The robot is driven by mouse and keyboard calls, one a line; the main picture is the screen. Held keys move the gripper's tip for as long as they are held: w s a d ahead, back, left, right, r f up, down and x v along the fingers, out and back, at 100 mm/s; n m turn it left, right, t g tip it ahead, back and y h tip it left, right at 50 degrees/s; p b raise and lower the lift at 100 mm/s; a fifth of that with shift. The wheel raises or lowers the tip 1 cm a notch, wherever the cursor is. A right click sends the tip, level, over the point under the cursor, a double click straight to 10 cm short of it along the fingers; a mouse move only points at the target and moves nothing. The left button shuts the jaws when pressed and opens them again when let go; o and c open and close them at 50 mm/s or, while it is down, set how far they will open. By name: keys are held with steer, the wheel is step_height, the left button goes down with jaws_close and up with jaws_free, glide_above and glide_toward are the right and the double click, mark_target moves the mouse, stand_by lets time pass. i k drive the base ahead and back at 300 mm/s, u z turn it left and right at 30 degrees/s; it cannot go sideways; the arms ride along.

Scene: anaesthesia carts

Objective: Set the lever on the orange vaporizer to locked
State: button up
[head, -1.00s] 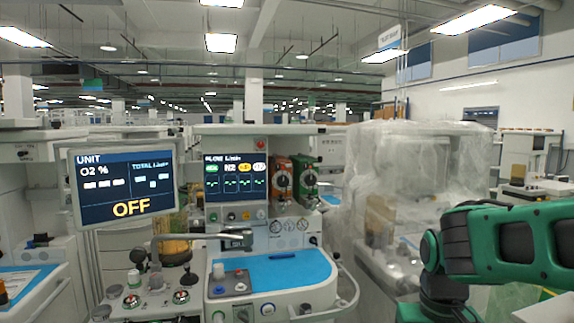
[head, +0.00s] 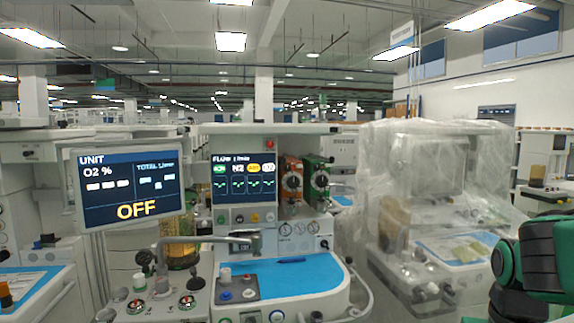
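The orange vaporizer (head: 291,183) is mounted on the front of the anaesthesia cart, right of the flow screen. It has a dark round dial on its front. A green vaporizer (head: 318,182) hangs just to its right. The lever on the orange vaporizer is too small to make out, so its position cannot be told. My green and black arm (head: 545,255) shows at the right edge, well apart from the vaporizers. My gripper is out of the picture.
The cart has a blue work surface (head: 285,279) with a blue pen on it. A monitor reading OFF (head: 128,185) stands at left. A plastic-wrapped cart (head: 425,190) stands to the right. Another cart (head: 28,270) is at the far left.

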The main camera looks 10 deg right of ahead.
mark_target(285, 192)
steer(key=i, duration=1)
